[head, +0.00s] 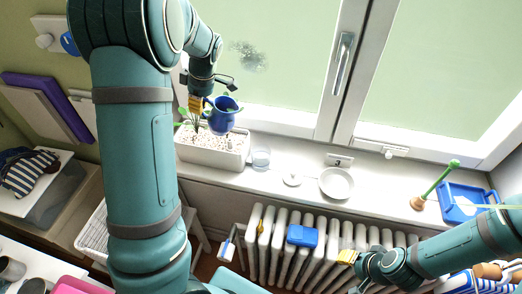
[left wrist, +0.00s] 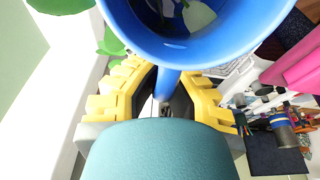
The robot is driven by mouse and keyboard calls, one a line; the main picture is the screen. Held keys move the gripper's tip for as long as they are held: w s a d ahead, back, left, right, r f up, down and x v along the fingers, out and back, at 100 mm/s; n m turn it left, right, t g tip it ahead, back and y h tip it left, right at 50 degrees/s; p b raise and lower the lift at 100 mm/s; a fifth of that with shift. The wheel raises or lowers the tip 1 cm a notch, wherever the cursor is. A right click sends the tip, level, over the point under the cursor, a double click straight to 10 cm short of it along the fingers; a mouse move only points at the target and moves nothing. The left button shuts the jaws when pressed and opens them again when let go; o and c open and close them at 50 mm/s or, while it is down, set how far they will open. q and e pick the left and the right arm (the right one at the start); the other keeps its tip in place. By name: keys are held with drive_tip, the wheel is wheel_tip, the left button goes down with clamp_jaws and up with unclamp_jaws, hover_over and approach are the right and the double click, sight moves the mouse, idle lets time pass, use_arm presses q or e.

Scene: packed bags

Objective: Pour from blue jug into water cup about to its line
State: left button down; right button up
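The blue jug (head: 222,117) is in the air above the right part of the white planter on the windowsill. In the left wrist view the jug (left wrist: 205,45) fills the top, with its open mouth showing. My left gripper (head: 198,104) has its yellow fingers closed around the jug's handle; the left wrist view shows the handle between the fingers (left wrist: 165,85). A clear glass cup (head: 261,157) stands on the sill, just right of the planter and below right of the jug. Its line and its fill cannot be made out. My right gripper (head: 348,257) is low before the radiator; its fingers are too small to judge.
The long planter (head: 213,155) holds pale pebbles and a green plant. Right of the cup are a small white object (head: 292,180) and a white bowl (head: 337,184). A blue tray (head: 462,203) stands farther right. The window handle (head: 343,62) sticks out above the sill.

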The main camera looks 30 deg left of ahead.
sight(216, 99)
use_arm(q)
drive_tip(key=shift+w+d+r+y, duration=0.1)
drive_tip(key=shift+d+r+y, duration=0.2)
drive_tip(key=shift+d+y, duration=0.2)
drive_tip(key=shift+w+d+r+y, duration=0.1)
drive_tip(key=shift+d+r+y, duration=0.2)
drive_tip(key=shift+d+y, duration=0.15)
drive_tip(key=shift+w+d+r+g+y+p, duration=0.25)
drive_tip(key=shift+d+r+g+y+p, duration=0.2)
drive_tip(key=shift+d+r+y, duration=0.5)
drive_tip(key=shift+d+y, duration=0.4)
drive_tip(key=shift+y, duration=0.1)
drive_tip(key=shift+w+d+g+y, duration=0.1)
drive_tip(key=shift+d+g+y, duration=0.2)
drive_tip(key=shift+y, duration=0.4)
drive_tip(key=shift+w+d+r+y, duration=0.1)
drive_tip(key=shift+d+y, duration=0.15)
drive_tip(key=shift+y, duration=0.25)
drive_tip(key=shift+w+d+g+y, duration=0.15)
drive_tip(key=shift+d+g+y, duration=0.1)
drive_tip(key=shift+d+y, duration=0.45)
drive_tip(key=shift+a, duration=0.25)
drive_tip(key=shift+y, duration=0.3)
drive_tip(key=shift+w+d+y, duration=0.1)
drive_tip(key=shift+d+y, duration=0.4)
drive_tip(key=shift+y, duration=0.1)
